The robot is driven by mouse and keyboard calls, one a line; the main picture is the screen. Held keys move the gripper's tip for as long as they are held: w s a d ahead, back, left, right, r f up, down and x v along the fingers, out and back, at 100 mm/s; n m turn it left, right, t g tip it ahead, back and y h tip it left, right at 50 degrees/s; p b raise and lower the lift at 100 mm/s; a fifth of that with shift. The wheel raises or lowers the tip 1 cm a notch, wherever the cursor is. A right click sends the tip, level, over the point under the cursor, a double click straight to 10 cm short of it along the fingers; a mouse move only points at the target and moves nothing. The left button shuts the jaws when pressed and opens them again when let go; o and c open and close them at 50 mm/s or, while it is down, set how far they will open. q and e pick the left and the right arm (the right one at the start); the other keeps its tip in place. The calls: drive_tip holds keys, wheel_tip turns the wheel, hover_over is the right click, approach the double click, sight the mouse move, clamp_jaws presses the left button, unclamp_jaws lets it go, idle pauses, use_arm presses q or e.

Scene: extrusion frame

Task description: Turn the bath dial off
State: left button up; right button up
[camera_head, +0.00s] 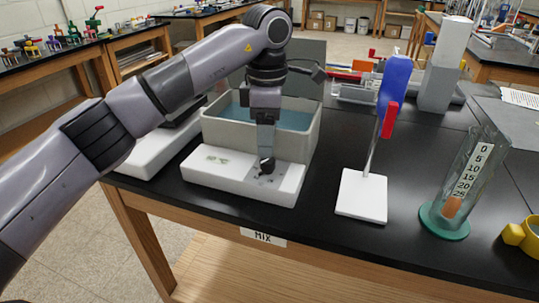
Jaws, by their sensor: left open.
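A water bath (310,140) with grey walls and blue water inside stands on the black bench. Its low white front panel (222,178) faces me, with a small greenish display on its left part. My left gripper (266,160) points down over the right part of this panel, with its fingers at or just above the surface. It is open. A small dark round shape shows at the fingertips, and dark marks lie around it. The bath dial is at least partly hidden there, so I cannot tell its setting or whether the fingers touch it. My right gripper is not in view.
A white-based stand (361,196) with a blue and red clamp is right of the bath. A glass cylinder (462,190) with a scale and a yellow mug (522,237) stand farther right. Bare bench lies between them. Another white device (150,150) is left of the bath.

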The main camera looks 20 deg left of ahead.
sight(268, 165)
use_arm(q)
drive_tip(key=shift+f, duration=2.75)
drive_tip(key=c, duration=1.1)
